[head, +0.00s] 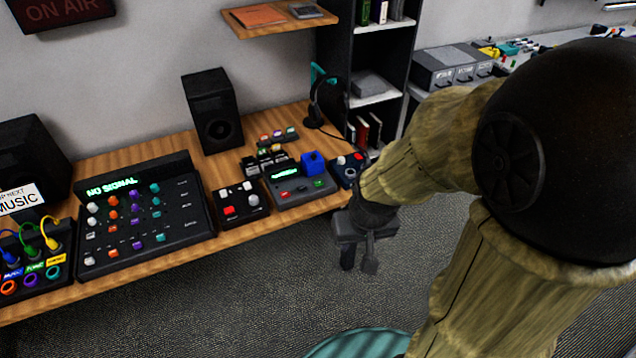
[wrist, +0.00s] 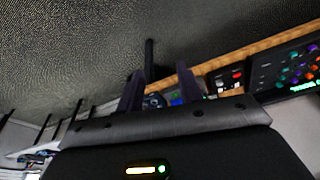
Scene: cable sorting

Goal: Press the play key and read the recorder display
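The recorder (head: 308,188) appears to be the grey desk unit with a small lit green display (head: 284,173); its text is too small to read. Red and green keys (head: 302,187) sit on its front, and I cannot tell which is play. A blue cube (head: 313,163) is on or against its back right. My gripper (head: 359,264) hangs over the floor, in front of and to the right of the recorder, apart from the desk. Its two fingers also show in the wrist view (wrist: 160,90), spread with nothing between them.
A mixer (head: 146,215) reading "NO SIGNAL" and a small black box with red and white buttons (head: 241,201) stand left of the recorder. A dark unit (head: 348,170) stands to its right. A speaker (head: 213,110) and headset (head: 325,100) are behind. Carpet in front is clear.

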